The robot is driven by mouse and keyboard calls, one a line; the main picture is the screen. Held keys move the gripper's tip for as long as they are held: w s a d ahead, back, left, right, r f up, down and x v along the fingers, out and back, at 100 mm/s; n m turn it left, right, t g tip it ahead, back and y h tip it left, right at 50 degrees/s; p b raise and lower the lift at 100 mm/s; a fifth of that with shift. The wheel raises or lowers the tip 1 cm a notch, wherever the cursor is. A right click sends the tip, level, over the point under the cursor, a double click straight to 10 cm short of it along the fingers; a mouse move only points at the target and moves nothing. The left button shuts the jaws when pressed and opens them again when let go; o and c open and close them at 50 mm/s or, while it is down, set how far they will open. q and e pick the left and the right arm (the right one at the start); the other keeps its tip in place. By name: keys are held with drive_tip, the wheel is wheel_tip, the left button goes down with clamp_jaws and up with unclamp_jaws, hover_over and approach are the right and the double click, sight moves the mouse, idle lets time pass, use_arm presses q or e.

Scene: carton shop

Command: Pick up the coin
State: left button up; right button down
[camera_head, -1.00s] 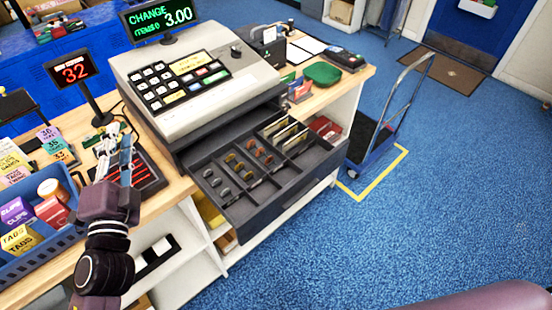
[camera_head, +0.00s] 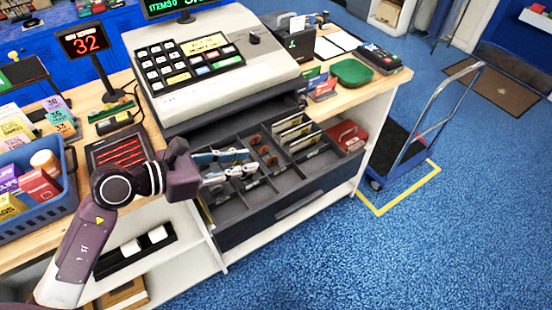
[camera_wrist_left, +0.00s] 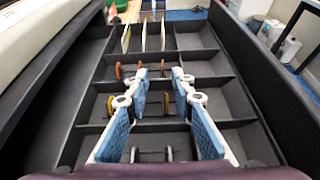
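The open till drawer (camera_head: 290,196) has divided compartments with several coins standing on edge. Copper-coloured coins (camera_head: 264,150) show just beyond my left gripper (camera_head: 243,163), which reaches into the drawer from the left. In the left wrist view my left gripper (camera_wrist_left: 160,82) is open, its two blue-padded fingers apart above the coin rows. A gold-coloured coin (camera_wrist_left: 110,105) stands left of the fingers, and a copper coin (camera_wrist_left: 118,70) is farther ahead. Silver coins (camera_wrist_left: 134,154) are between the fingers near the wrist, partly hidden. Nothing is visibly gripped. My right gripper is out of view.
The cash register (camera_head: 215,70) stands behind the drawer. Upright dividers or notes (camera_head: 296,134) fill the drawer's back compartments. A blue basket (camera_head: 50,215) of small boxes sits at left on the counter. A hand truck (camera_head: 410,145) stands right of the counter on open blue floor.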

sight(267, 162)
use_arm(q)
drive_tip(key=p+x, duration=0.2)
drive_tip(key=x, duration=0.4)
drive_tip(key=shift+s+d+r, duration=0.1)
drive_tip(key=shift+d+r, duration=0.05)
drive_tip(key=shift+d, duration=0.05)
drive_tip(key=shift+d+f+p, duration=0.25)
drive_tip(key=shift+d+p, duration=0.05)
clamp_jaws()
